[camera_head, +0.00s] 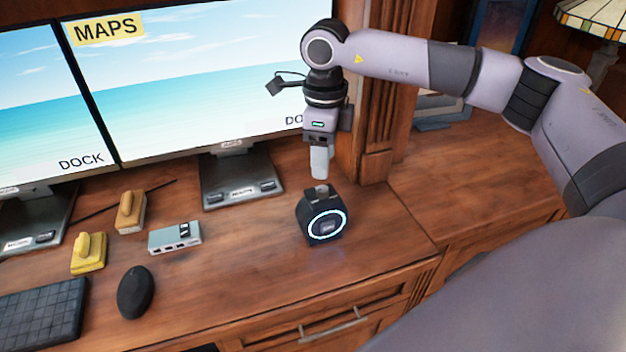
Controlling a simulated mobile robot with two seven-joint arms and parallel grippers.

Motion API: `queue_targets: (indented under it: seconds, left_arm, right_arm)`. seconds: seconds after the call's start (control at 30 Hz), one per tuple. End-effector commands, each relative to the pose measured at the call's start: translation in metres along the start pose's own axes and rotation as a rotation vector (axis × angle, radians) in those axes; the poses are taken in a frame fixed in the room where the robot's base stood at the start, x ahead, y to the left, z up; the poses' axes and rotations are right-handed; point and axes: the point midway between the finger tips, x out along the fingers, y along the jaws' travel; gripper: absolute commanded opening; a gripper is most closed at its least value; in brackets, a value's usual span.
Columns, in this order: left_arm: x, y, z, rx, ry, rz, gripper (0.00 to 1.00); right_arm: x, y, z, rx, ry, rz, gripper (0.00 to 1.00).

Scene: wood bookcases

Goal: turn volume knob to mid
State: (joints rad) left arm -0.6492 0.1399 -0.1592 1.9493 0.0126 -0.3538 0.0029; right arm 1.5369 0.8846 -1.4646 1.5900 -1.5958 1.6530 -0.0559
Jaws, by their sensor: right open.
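A small dark speaker-like device (307,229) with a glowing white-blue ring on its front stands upright on the wooden desk. A short grey knob (321,190) sits on its top. The marking inside the ring is too small to read. My left gripper is not in view.
Two monitors (215,75) stand behind, their stands on the desk (240,270). To the left are a grey dock box (174,237), two yellowish blocks with handles (131,212), a black mouse (135,292) and a keyboard (40,315). A wooden post (378,130) rises behind my right gripper.

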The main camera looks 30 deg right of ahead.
Motion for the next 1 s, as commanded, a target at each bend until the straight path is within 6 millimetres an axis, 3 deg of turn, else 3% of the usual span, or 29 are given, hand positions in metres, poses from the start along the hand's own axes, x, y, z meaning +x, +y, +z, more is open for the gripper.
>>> queue_targets:
  seconds: [0.4,0.77,0.93,1.0]
  left_arm:
    - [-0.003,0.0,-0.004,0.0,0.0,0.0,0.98]
    - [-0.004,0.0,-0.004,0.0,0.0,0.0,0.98]
    - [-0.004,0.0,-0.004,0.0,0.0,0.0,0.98]
    - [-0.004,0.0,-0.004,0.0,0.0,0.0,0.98]
  right_arm:
    - [0.058,0.002,0.0,-0.001,0.0,0.004,0.52]
    - [0.066,0.002,0.001,-0.002,-0.003,0.003,0.52]
    - [0.066,0.002,0.001,-0.002,-0.003,0.003,0.0]
    - [0.065,0.002,0.001,-0.002,-0.003,0.003,0.0]
